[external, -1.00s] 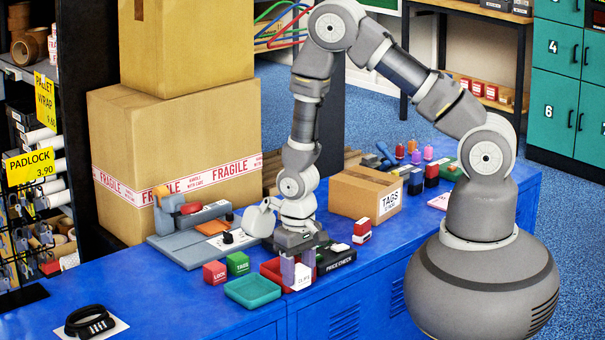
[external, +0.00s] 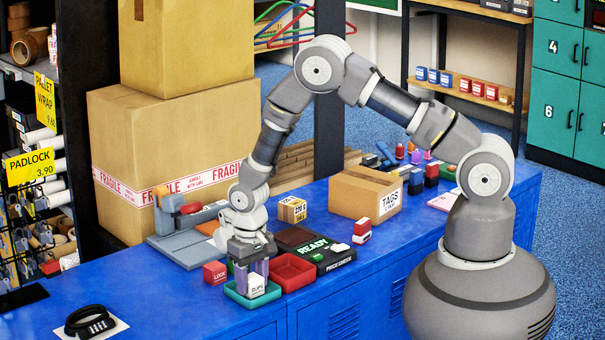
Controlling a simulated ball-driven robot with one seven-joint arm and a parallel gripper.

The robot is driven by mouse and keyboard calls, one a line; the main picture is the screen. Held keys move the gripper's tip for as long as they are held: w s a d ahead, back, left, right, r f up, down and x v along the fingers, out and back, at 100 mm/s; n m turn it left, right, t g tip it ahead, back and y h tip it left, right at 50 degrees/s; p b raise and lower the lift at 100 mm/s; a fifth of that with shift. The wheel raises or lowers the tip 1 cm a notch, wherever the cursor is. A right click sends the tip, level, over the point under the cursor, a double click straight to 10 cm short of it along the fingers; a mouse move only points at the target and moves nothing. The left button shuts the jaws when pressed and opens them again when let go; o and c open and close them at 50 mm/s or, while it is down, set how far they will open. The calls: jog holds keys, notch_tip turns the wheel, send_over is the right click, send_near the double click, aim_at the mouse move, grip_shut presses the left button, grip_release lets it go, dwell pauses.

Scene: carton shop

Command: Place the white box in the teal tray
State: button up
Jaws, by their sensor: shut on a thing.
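The white box (external: 257,286), with dark lettering on its front, is between the fingers of my gripper (external: 253,275), which is shut on it. The gripper points down over the teal tray (external: 238,298), a shallow open tray near the front edge of the blue counter. The box appears within the tray's outline. I cannot tell whether its underside touches the tray floor. The gripper and box hide part of the tray's inside and back rim.
An empty red tray (external: 296,284) stands right of the teal tray, with a black READY device (external: 330,262) beyond it. A red box (external: 214,273) is close on the left. A yellow-labelled carton (external: 292,209) and a TAGS carton (external: 352,195) stand behind.

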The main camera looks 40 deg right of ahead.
aim_at(252, 278)
jog(key=o, duration=0.8)
jog(key=shift+f, duration=0.1)
jog(key=shift+c, duration=0.2)
notch_tip(252, 278, up, 12)
jog(key=p, duration=0.4)
